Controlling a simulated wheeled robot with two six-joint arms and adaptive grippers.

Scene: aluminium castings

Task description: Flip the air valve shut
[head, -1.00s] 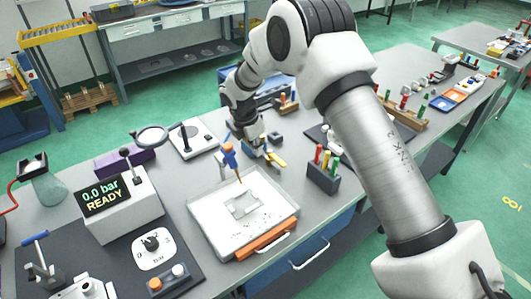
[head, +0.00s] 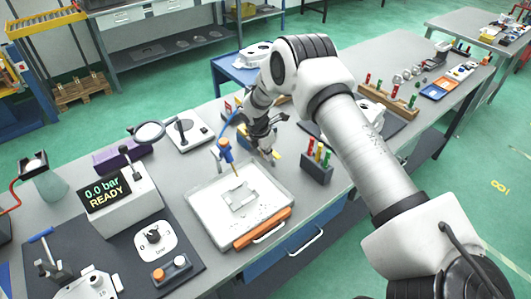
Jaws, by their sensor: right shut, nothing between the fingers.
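My right gripper (head: 266,147) is shut and empty, low over the far middle of the bench. A small yellow piece (head: 276,158) shows beside its fingertips. It may be the air valve's lever, but the gripper partly hides it, and I cannot tell whether they touch. A blue air tool (head: 225,149) with a blue hose stands over the white tray (head: 194,208). A grey box (head: 139,205) at the left reads "0.0 bar READY" and has a black-knobbed lever (head: 131,157). My left gripper is not in view.
A rack of coloured handles (head: 317,172) stands right of the gripper. A magnifier (head: 150,131) stands at the left. The tray has an orange front bar (head: 262,228).

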